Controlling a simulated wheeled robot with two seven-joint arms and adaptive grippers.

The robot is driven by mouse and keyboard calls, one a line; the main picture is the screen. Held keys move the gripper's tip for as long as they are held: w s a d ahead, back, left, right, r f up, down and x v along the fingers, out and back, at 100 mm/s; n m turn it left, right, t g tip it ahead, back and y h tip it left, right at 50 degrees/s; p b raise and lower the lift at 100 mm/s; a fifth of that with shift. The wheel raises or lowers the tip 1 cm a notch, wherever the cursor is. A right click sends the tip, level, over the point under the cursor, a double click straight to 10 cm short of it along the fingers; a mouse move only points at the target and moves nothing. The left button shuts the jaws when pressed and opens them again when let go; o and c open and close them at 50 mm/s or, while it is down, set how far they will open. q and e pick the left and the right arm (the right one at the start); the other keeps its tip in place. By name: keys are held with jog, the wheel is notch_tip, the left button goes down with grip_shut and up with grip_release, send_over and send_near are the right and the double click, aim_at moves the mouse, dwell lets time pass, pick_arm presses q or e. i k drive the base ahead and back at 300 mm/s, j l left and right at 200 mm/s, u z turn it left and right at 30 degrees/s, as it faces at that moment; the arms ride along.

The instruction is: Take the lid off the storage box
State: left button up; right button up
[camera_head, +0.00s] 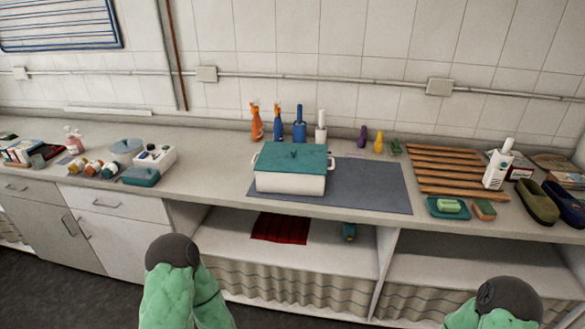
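The storage box (290,183) is white with light side handles and stands on a grey mat (375,188) on the counter. My two arms show only as green-covered links with dark round joints at the bottom of the head view, one left of centre and one at the right. Both are below and in front of the counter, apart from the box. Neither gripper can be seen.
Spray bottles and other bottles (300,124) stand behind the box. A wooden slatted rack (447,170), a white bottle (497,165) and dark slippers (538,203) are at the right. Small jars and a white caddy (152,158) are at the left. The mat right of the box is bare.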

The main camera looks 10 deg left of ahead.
aim_at(275, 156)
jog(key=i+j+z, duration=0.15)
jog(key=z, duration=0.35)
jog(key=j+z, duration=0.45)
jog(key=i+j+z, duration=0.1)
jog(key=j+z, duration=0.25)
jog(key=z, duration=0.15)
